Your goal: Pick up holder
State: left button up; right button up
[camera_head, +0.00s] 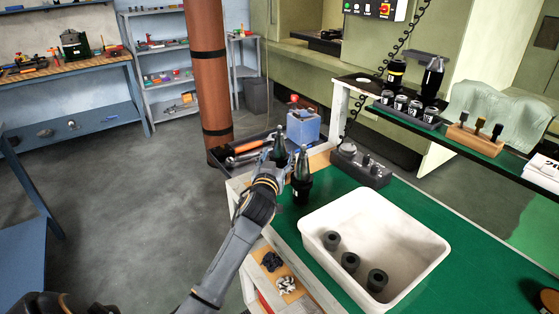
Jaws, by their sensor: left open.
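A dark tool holder (302,182) with a grey tapered top stands upright on the green mat of the cart (330,183), near its left edge. A second similar holder (279,147) shows just beyond my left gripper, its lower part hidden by the gripper. My left gripper (272,170) is open at the cart's left edge, left of the nearer holder and in front of the farther one. I cannot tell whether its fingers touch either holder. My right gripper is not in view.
A white bin (425,238) with 3 dark cylindrical parts stands on the mat to the right. A grey control box (360,166) and a blue block (302,127) sit behind the holders. A raised green shelf (470,138) carries more holders. Open floor lies left of the cart.

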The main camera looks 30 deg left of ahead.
aim_at(278, 151)
pick_arm(q)
jog(key=x, duration=0.3)
jog(key=shift+w+a, duration=0.3)
jog(key=shift+a, duration=0.05)
jog(key=shift+w, duration=0.15)
jog(key=shift+r, duration=0.1)
jog(key=c, duration=1.2)
grip_shut()
jog(key=shift+r, duration=0.3)
jog(key=shift+f, duration=0.1)
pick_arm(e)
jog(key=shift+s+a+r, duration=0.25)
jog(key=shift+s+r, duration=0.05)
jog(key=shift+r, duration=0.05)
